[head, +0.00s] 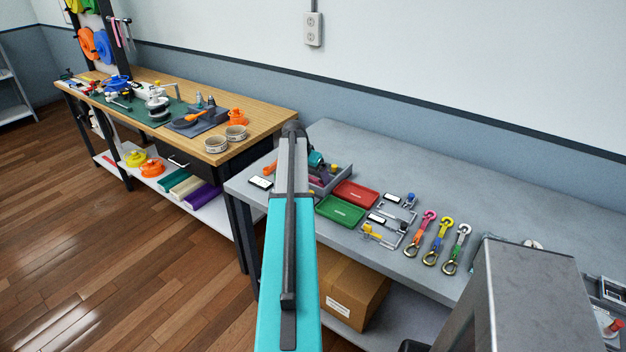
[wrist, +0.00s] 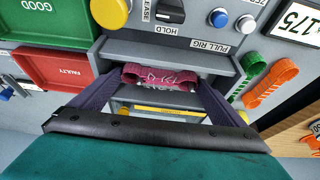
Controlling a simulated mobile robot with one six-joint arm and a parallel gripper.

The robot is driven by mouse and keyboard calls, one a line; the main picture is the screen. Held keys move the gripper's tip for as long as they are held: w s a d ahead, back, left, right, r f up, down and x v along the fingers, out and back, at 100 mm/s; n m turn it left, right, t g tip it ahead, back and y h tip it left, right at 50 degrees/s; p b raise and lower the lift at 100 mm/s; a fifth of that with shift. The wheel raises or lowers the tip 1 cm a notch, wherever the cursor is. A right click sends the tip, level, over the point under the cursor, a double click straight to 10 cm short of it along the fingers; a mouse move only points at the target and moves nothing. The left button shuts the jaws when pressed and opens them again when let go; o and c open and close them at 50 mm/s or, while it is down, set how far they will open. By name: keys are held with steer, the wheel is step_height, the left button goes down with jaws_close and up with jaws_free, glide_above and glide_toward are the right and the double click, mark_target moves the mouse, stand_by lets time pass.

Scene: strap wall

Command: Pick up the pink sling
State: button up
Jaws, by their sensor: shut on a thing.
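The pink sling (wrist: 160,77) shows in the wrist view as a dark pink band with pale lettering. It lies crosswise between the tips of my gripper (wrist: 157,84), whose dark purple fingers come in from both sides. My gripper is shut on the sling. Behind it is a grey recessed holder; I cannot tell whether the sling still touches it. In the head view my arm hides most of this spot, and I cannot make out the sling there.
A green tray (head: 341,210) and a red tray (head: 355,194) lie right of my arm on the grey bench (head: 480,205). An orange sling (wrist: 272,80) and a green sling (wrist: 246,76) lie close to the right finger. Several hooks with coloured straps lie further right.

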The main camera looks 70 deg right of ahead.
mark_target(311, 179)
steer(key=shift+r, duration=0.1)
step_height(311, 179, up, 10)
steer(key=b, duration=0.2)
steer(key=shift+b, duration=0.35)
stand_by(0.3)
stand_by(0.7)
steer(key=s+f+b, duration=0.1)
steer(key=s+b, duration=0.1)
steer(key=s, duration=0.6)
steer(key=s+a+f+b, duration=0.1)
steer(key=s+f+b, duration=0.1)
steer(key=s, duration=0.7)
steer(key=shift+s+f, duration=0.15)
steer(key=shift+f, duration=0.15)
steer(key=shift+f, duration=0.15)
